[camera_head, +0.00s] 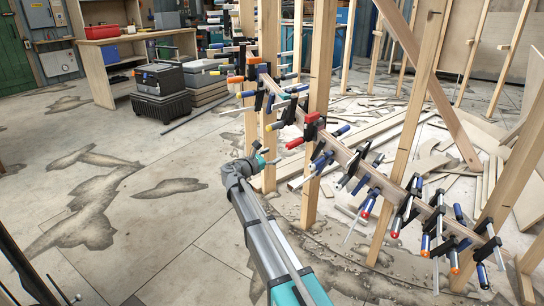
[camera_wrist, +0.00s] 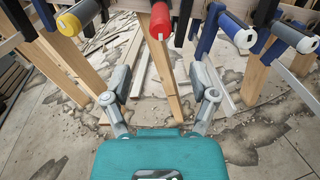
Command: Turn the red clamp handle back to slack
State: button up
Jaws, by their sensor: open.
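The red clamp handle (camera_head: 295,143) belongs to a red and black clamp (camera_head: 311,125) on the curved wooden stringer (camera_head: 345,157). In the wrist view the red handle (camera_wrist: 160,20) points towards the camera at the top middle, ahead of the fingertips and roughly centred between them. My gripper (camera_head: 269,155) is just left of and slightly below the handle in the head view. In the wrist view my gripper (camera_wrist: 161,78) has its two grey fingers spread, with nothing between them. The handle's far end and the clamp's jaws are hidden in the wrist view.
Several clamps crowd the stringer. A yellow-ended handle (camera_wrist: 70,24) is left of the red one, and a blue handle (camera_wrist: 237,30) is right of it. Wooden posts (camera_head: 319,110) rise close by. Loose boards (camera_head: 380,128) lie behind. The floor at left is open.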

jog(key=shift+v, duration=1.15)
jog(key=s+d+f+m+g+y+p, duration=0.2)
jog(key=s+d+f+m+g, duration=0.2)
jog(key=s+d+m, duration=0.3)
jog(key=s+d+f+m+g+y+p, duration=0.1)
jog(key=s+d+f+m+g+y, duration=0.15)
jog(key=s+d+f+m, duration=0.4)
jog(key=s+m+g+y+p, duration=0.45)
jog(key=s+m+y, duration=0.55)
jog(key=s, duration=1.3)
notch_tip(320, 180, up, 37)
jog(key=p, duration=3.7)
jog(key=shift+w+a+g+h, duration=0.3)
jog(key=shift+w+g+h, duration=0.05)
jog(key=shift+g+h, duration=0.1)
